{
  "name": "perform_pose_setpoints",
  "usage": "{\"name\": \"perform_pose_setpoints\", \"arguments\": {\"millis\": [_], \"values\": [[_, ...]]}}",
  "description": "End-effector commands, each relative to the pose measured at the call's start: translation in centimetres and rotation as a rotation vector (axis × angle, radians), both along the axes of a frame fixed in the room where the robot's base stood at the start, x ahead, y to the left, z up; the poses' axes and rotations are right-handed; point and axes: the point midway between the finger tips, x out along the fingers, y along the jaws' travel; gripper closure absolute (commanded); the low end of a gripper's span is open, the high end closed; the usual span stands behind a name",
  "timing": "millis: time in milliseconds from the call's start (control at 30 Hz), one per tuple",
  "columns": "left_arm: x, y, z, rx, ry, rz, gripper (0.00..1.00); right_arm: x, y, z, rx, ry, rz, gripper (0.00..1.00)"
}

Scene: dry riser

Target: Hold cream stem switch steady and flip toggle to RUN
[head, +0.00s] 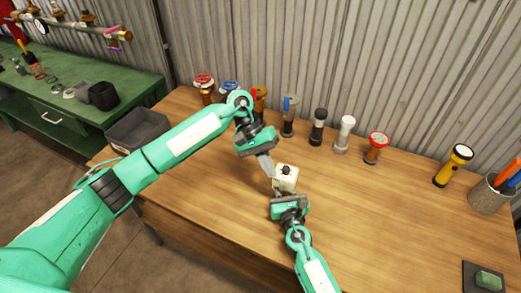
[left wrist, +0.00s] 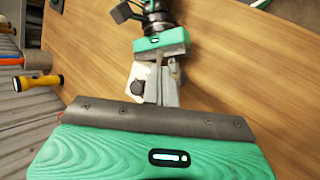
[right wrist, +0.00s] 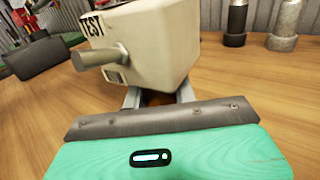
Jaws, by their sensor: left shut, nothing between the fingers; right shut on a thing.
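In the right wrist view the cream box (right wrist: 165,45) shows a TEST label, a second, unreadable label below, and a grey toggle lever (right wrist: 98,57) jutting left. My right gripper (head: 285,194) is shut on the switch from the near side, low under the box. My left gripper (head: 270,172) is shut and empty, fingertips close beside the box's left side. I cannot tell whether they touch the toggle. The switch (left wrist: 138,80) is partly hidden in the left wrist view.
Several capped valves and flashlights stand along the back, including a white-topped one (head: 344,133) and a yellow flashlight (head: 454,166). A grey bin (head: 137,132) sits at the left edge. A mesh cup (head: 490,195) stands far right. The table right of the switch is clear.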

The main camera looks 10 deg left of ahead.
Motion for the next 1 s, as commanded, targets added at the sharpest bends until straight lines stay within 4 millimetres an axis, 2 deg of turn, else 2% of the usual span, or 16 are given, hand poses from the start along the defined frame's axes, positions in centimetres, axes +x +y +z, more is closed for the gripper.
{"name": "perform_pose_setpoints", "arguments": {"millis": [100,300,1000], "values": [[-0.8,-1.0,-1.6,-0.001,0.002,-0.001,1.00,0.0,0.0,-0.1,-0.001,0.002,0.001,1.00],[-1.4,-1.8,-3.0,0.000,0.000,0.001,1.00,0.0,0.0,-0.1,-0.001,0.002,0.001,1.00],[-1.6,-1.9,-3.3,-0.009,-0.053,0.002,1.00,0.0,0.0,-0.1,-0.001,0.002,0.000,1.00]]}}
